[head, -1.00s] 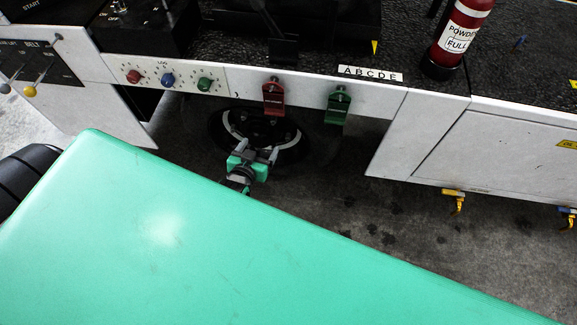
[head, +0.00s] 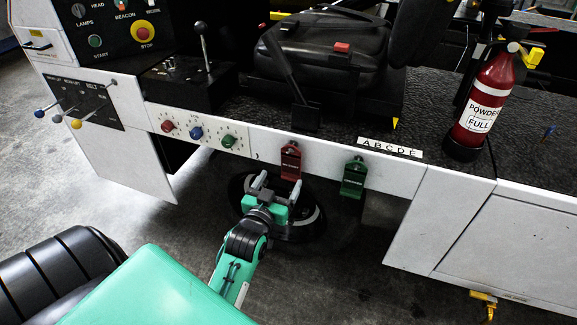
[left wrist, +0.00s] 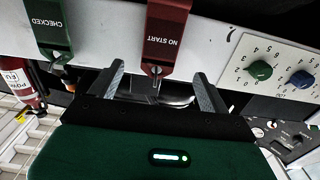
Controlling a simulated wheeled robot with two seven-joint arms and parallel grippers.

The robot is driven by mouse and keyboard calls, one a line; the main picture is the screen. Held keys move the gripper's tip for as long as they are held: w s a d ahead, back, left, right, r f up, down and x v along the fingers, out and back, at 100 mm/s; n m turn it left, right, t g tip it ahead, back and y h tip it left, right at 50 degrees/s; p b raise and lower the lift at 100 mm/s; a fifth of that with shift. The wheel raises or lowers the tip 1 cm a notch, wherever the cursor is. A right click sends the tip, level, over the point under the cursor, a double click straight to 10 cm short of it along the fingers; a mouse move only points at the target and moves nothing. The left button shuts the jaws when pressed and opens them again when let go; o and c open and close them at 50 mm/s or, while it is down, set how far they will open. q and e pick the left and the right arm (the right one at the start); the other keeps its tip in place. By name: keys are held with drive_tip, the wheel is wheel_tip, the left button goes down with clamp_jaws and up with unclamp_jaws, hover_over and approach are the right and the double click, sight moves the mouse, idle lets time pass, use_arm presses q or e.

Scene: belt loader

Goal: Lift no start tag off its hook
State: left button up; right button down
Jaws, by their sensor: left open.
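The red no start tag (head: 290,161) hangs on the front of the white side panel, left of the green tag (head: 354,178). In the left wrist view the red tag (left wrist: 166,32) reads NO START upside down, and the green tag (left wrist: 49,28) reads CHECKED. My left gripper (head: 277,184) is just below and slightly left of the red tag in the head view. In the left wrist view its open fingers (left wrist: 158,88) stand on either side of the tag's hook end, with nothing visibly held. My right gripper is not in view.
Red, blue and green knobs (head: 196,133) sit on the panel left of the tag. A wheel (head: 311,222) is behind my left gripper. A fire extinguisher (head: 483,103) stands on the black deck at right. A seat (head: 322,52) is above the tags.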

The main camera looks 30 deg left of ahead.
sight(291, 159)
use_arm(q)
drive_tip(key=x, duration=0.6)
drive_tip(key=shift+w+b, duration=0.3)
drive_tip(key=shift+w+a, duration=0.2)
drive_tip(key=shift+w, duration=0.5)
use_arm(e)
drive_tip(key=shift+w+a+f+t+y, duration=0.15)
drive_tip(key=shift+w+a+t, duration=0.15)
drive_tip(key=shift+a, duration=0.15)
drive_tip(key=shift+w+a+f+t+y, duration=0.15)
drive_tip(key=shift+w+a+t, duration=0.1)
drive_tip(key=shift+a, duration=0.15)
use_arm(q)
drive_tip(key=c, duration=1.1)
drive_tip(key=shift+o, duration=0.2)
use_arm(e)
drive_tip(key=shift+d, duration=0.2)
use_arm(q)
drive_tip(key=shift+r, duration=0.1)
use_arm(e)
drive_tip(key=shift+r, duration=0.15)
use_arm(q)
drive_tip(key=shift+r+p, duration=0.25)
drive_tip(key=shift+p, duration=0.4)
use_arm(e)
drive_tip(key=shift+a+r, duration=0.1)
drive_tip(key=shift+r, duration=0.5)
use_arm(q)
drive_tip(key=shift+s, duration=0.1)
